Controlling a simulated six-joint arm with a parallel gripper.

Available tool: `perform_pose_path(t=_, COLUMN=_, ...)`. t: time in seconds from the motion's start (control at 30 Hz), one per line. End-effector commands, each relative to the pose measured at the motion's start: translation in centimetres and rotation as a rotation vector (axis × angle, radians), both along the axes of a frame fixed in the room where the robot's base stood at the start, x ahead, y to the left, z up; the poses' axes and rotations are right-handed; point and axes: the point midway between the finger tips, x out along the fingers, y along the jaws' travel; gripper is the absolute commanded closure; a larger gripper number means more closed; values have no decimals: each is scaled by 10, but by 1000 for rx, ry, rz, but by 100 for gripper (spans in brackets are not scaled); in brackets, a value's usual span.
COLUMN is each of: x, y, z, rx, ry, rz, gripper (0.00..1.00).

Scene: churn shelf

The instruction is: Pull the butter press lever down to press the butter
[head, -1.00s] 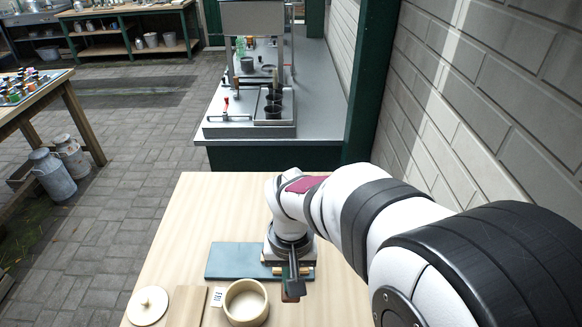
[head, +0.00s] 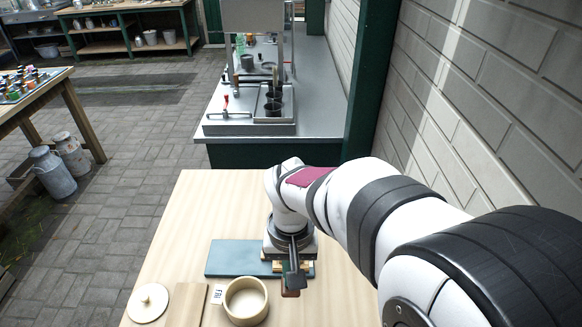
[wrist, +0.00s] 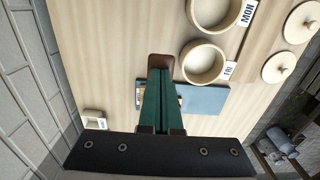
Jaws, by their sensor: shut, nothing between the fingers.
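The butter press has a blue-grey base board (head: 235,259) lying flat on the pale wooden table. In the wrist view the board (wrist: 205,99) shows to the right of the fingers. A rounded red-brown end piece (head: 290,293), apparently the lever's handle, shows just below a dark bar at my wrist. It also shows beyond my fingertips in the wrist view (wrist: 161,61). My gripper (wrist: 160,76) is shut and empty, its green fingers together and pointing at this piece. The fingers hide most of the press. I cannot tell whether they touch the lever.
A round wooden bowl (head: 246,300) with a FRI label stands close to the press. A second bowl with a MON label (wrist: 213,10), a round lid (head: 148,304) and a wooden board (head: 187,304) are nearby. A brick wall (head: 480,100) is on the right.

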Motion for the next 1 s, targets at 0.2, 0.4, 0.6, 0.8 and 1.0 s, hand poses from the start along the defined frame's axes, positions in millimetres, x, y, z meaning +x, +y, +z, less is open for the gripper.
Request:
perform_pose_path(t=0.2, x=1, y=0, z=23, rx=2, ry=-5, rz=0, gripper=100)
perform_pose_path(t=0.4, x=2, y=1, z=43, rx=3, ry=-7, rz=0, gripper=100)
perform_pose_path(t=0.6, x=1, y=1, z=62, rx=3, ry=-7, rz=0, gripper=100)
perform_pose_path(t=0.8, x=2, y=1, z=82, rx=3, ry=-7, rz=0, gripper=100)
perform_pose_path(t=1.0, x=2, y=1, z=101, rx=3, ry=-7, rz=0, gripper=100)
